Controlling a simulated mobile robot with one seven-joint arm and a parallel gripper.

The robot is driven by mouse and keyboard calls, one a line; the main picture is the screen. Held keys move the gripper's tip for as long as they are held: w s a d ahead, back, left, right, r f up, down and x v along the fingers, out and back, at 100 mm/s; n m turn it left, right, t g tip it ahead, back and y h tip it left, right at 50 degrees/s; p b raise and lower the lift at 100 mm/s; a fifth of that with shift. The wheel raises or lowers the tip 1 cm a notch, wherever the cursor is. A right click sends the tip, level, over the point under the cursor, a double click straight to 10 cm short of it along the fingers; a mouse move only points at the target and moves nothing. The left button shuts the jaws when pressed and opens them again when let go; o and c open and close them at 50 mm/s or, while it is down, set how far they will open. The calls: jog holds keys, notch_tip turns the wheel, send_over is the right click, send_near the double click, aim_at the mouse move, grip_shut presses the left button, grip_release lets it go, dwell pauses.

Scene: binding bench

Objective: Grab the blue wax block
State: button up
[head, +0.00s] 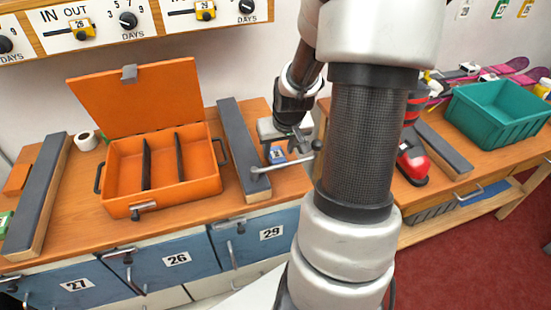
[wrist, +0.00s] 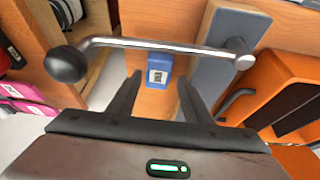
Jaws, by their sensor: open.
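The blue wax block (head: 277,155) is small, with a pale label on its face. In the head view it is on the wooden bench, right of the long grey-topped bar, and partly hidden by my arm and nearby metal parts. In the wrist view the blue wax block (wrist: 158,71) shows ahead of my gripper (wrist: 158,92), lined up between the two black fingertips. The fingers are apart with nothing held between them. How far the tips are from the block is hard to tell.
A metal handle (wrist: 150,43) with a dark knob crosses the wrist view close to the block. The grey-topped bar (head: 238,150) and an open orange case (head: 121,204) lie to its left in the head view. A teal crate (head: 500,120) stands on the right-hand bench.

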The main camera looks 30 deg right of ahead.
aim_at(277, 157)
jog(key=b+x, duration=0.1)
jog(key=x, duration=0.3)
jog(key=shift+d+f, duration=0.1)
jog(key=shift+f, duration=0.25)
jog(key=c, duration=0.9)
jog(key=shift+o, duration=0.2)
jog(key=shift+r, duration=0.1)
